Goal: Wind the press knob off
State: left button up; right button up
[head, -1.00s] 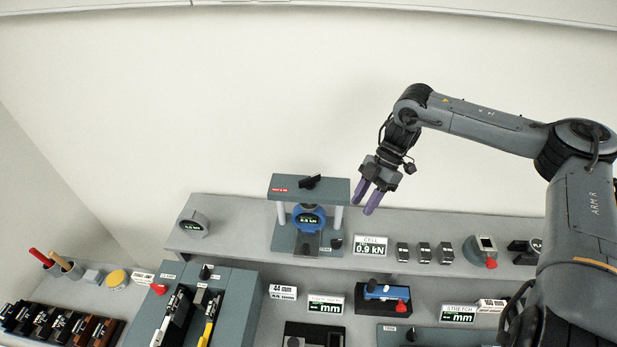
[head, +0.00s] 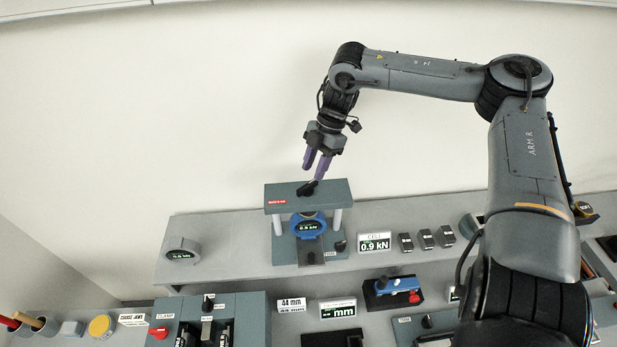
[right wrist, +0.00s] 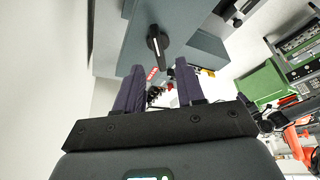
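The press (head: 274,208) is a grey frame with a flat top plate, standing on the rear shelf. Its black knob (head: 307,188) sits on top of the plate. In the right wrist view the knob (right wrist: 157,41) has a white line along it and lies beyond the fingertips. A blue round gauge (head: 308,225) reading about 0.9 kN sits inside the press. My right gripper (head: 317,164) has purple fingers, points down and is just above the knob. In the right wrist view its fingers (right wrist: 160,72) are apart with nothing between them. My left gripper is not in view.
A "CELL" display (head: 374,243) reading 0.9 kN stands right of the press, with several small dark blocks beyond it. A grey round gauge (head: 182,251) stands at the shelf's left. The wall behind is clear.

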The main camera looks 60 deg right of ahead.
aim_at(308, 184)
jog(key=shift+x, duration=2.4)
grip_shut()
